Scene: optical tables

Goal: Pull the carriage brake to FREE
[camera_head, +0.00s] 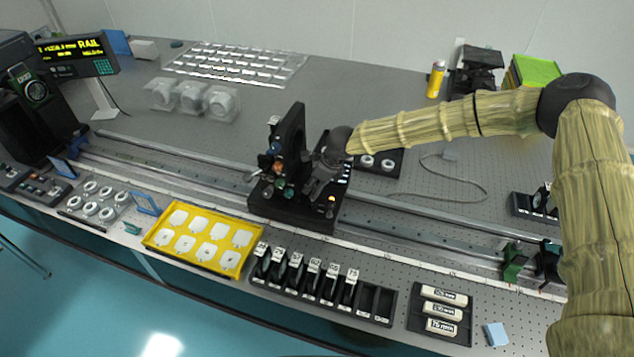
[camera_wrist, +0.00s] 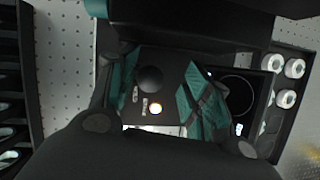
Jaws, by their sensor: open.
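The carriage (camera_head: 265,198) is a black block with an upright plate, seated on the long rail in the head view. My gripper (camera_head: 318,182) is over its right half, pointing down. In the wrist view my gripper (camera_wrist: 160,92) is open, with a teal-padded finger on each side. A round black knob (camera_wrist: 150,79), which looks like the brake handle, shows between the fingers, closer to the left one; I cannot tell whether either touches it. Beside it are small pale labels (camera_wrist: 144,105), too small to read, and a lit orange-white lamp (camera_wrist: 155,108). The lamp glows orange in the head view (camera_head: 331,199).
The rail (camera_head: 410,233) runs across the table on both sides of the carriage. A yellow tray (camera_head: 150,238) and a black slotted rack (camera_head: 330,296) stand in front. A black holder with white rings (camera_head: 393,171) lies behind on the right. A display reading RAIL (camera_head: 78,50) stands far left.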

